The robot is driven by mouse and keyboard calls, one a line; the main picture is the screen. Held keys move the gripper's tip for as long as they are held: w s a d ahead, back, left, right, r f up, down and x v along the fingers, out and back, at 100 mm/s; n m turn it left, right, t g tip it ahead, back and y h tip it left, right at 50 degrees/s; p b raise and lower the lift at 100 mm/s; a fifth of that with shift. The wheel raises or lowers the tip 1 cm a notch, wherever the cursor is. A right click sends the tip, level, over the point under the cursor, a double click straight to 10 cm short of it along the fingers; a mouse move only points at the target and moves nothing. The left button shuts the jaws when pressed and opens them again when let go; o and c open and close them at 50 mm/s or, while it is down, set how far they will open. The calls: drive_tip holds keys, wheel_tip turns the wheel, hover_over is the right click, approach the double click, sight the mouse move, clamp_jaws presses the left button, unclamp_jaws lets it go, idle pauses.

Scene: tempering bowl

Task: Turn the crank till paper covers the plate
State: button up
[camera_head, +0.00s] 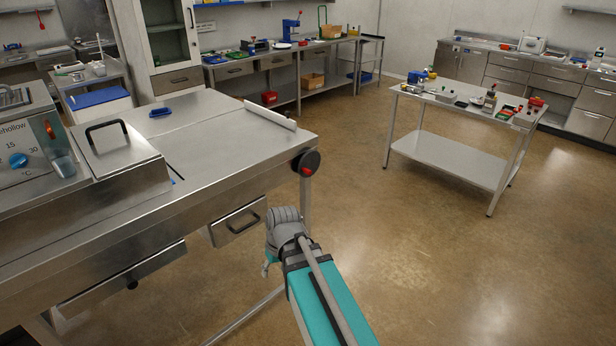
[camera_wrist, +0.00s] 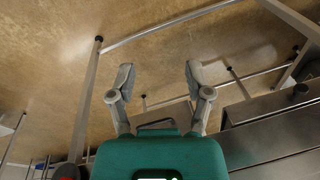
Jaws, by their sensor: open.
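A dark round crank wheel (camera_head: 306,163) with a red part is on the right end of the steel worktable. A white paper roll (camera_head: 270,115) lies along that end of the top. The steel top (camera_head: 215,125) beside the roll looks bare, with a thin seam across it; I cannot make out a separate plate edge. My gripper (camera_wrist: 157,75) is open and empty in the wrist view, its two fingers apart. In the head view my wrist is below and left of the crank wheel, apart from it, and hides most of the fingers.
A drawer (camera_head: 238,224) with a handle sticks out under the worktable near my wrist. A steel box with a black handle (camera_head: 106,132) and a dial unit (camera_head: 30,150) stand at the left. A small blue thing (camera_head: 160,112) lies on the top.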

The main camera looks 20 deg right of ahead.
drive_tip(key=w+d+f+n+t+y+b, duration=0.1)
drive_tip(key=w+d+t+y+b, duration=0.15)
drive_tip(key=w, duration=0.25)
drive_tip(key=w+d+f+n+t+y+b, duration=0.1)
drive_tip(key=w+f+y+b, duration=0.15)
drive_tip(key=w, duration=0.35)
drive_tip(key=t+b, duration=1)
drive_tip(key=t, duration=0.3)
approach(308, 172)
drive_tip(key=v, duration=0.3)
drive_tip(key=shift+d+m+h, duration=0.3)
drive_tip(key=shift+m, duration=0.1)
drive_tip(key=shift+w+a, duration=0.1)
drive_tip(key=shift+w, duration=0.05)
drive_tip(key=x, duration=1.3)
drive_tip(key=shift+w+a+f, duration=0.15)
drive_tip(key=shift+w+f, duration=0.1)
